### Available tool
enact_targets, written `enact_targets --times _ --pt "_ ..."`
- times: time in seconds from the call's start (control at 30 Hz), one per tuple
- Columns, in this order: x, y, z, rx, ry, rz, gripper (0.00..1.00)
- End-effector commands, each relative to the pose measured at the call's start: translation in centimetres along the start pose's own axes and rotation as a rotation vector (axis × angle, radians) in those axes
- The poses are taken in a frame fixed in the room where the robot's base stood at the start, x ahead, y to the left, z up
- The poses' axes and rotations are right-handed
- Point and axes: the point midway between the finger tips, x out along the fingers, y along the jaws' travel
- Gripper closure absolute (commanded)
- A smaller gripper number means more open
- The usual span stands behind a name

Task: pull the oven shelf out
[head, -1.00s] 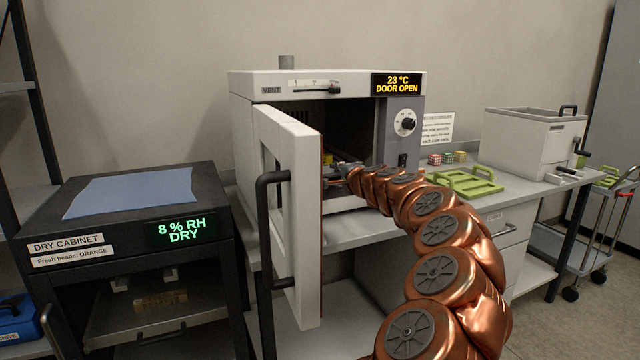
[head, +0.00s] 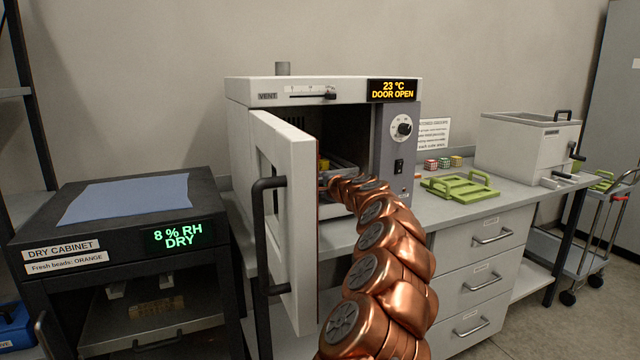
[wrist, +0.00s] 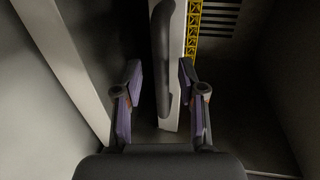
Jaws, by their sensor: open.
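The oven (head: 237,150) stands on the bench with its door (head: 297,220) swung open. Inside it, the grey shelf (head: 346,166) shows above my arm, with a yellow piece (head: 323,164) on it. In the wrist view that piece is a yellow lattice (wrist: 193,30) behind the shelf's pale front edge (wrist: 177,60). A dark bar handle (wrist: 166,62) runs along that edge. My gripper (wrist: 162,100) is open, with one finger on each side of the handle and front edge. I see no clear contact. In the head view my gripper's fingers are hidden by the door.
The open door stands left of my arm, its dark handle (head: 263,235) facing outward. The dry cabinet (head: 35,220) is at the left. On the bench to the right are a green tray-like frame (head: 460,188), small coloured cubes (head: 443,163) and a white lidded box (head: 520,145).

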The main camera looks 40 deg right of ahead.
Motion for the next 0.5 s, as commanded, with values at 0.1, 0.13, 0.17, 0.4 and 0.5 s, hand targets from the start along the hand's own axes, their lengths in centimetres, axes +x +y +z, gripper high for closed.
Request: enact_targets --times 0.1,0.13,0.17,0.4,0.5 --pt "0.49 -0.12 -0.09 -0.001 0.003 -0.002 0.6" --pt "0.58 -0.14 -0.1 -0.002 0.003 -0.003 0.6" --pt "0.65 -0.16 -0.11 -0.002 0.003 -0.003 0.6" --pt "0.89 -0.17 -0.06 -0.003 0.002 -0.003 0.6" --pt "0.89 -0.17 -0.04 -0.002 0.002 -0.003 0.6"
